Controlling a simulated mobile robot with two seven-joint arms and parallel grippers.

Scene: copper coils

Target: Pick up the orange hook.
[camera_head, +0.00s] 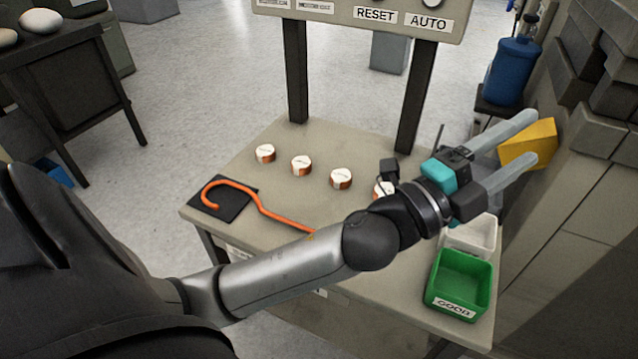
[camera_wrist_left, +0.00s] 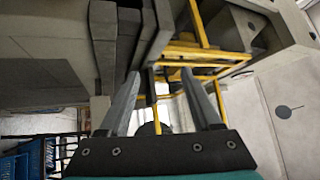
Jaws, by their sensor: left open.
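The orange hook (camera_head: 251,197) lies on the table. Its curved end rests on a black pad (camera_head: 234,205) at the table's left corner, and its straight end runs right until my left arm hides it. My left gripper (camera_head: 534,137) is open and empty, above the table's right side, well away from the hook. Its fingers point to the upper right, towards a yellow block-like thing (camera_head: 528,144); I cannot tell if they touch it. The left wrist view shows the two fingers (camera_wrist_left: 158,85) spread apart, with no hook in sight. My right gripper is not in view.
Several copper coils (camera_head: 301,166) stand in a row on the table (camera_head: 262,137), one partly behind my arm. A green bin (camera_head: 462,280) marked GOOD and a white bin (camera_head: 472,236) sit at the right. Two dark posts (camera_head: 416,95) carry a RESET/AUTO panel. Grey blocks (camera_head: 580,100) stand right.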

